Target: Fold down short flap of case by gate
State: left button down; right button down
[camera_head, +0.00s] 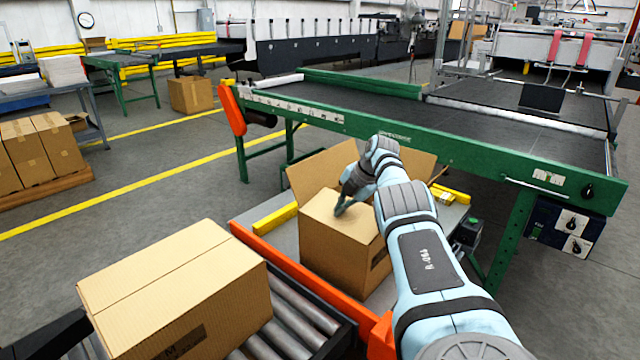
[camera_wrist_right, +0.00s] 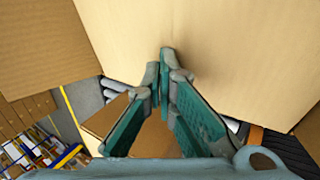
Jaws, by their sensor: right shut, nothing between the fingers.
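The case by the gate (camera_head: 340,262) is a brown carton on a grey plate beside the orange gate bar (camera_head: 305,285). One flap (camera_head: 322,168) stands up and leans outward at its back left; another flap (camera_head: 415,165) stands out behind my arm on the right. The near top panel (camera_head: 325,215) looks about flat. My right gripper (camera_head: 342,208) is shut and empty, its tips at this panel. In the right wrist view the fingertips (camera_wrist_right: 164,58) are close together at pale cardboard (camera_wrist_right: 220,45); whether they touch is unclear. My arm hides part of the case top.
A closed carton (camera_head: 180,285) sits on the roller conveyor (camera_head: 290,325) at the near left. A green-framed belt conveyor (camera_head: 440,145) runs close behind the case. Yellow blocks (camera_head: 275,218) flank the case. Open floor lies to the left.

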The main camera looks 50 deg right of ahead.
jog(key=shift+f+b, duration=0.6)
jog(key=shift+f, duration=0.15)
notch_tip(320, 180, up, 9)
jog(key=p, duration=0.9)
jog(key=shift+r, duration=0.15)
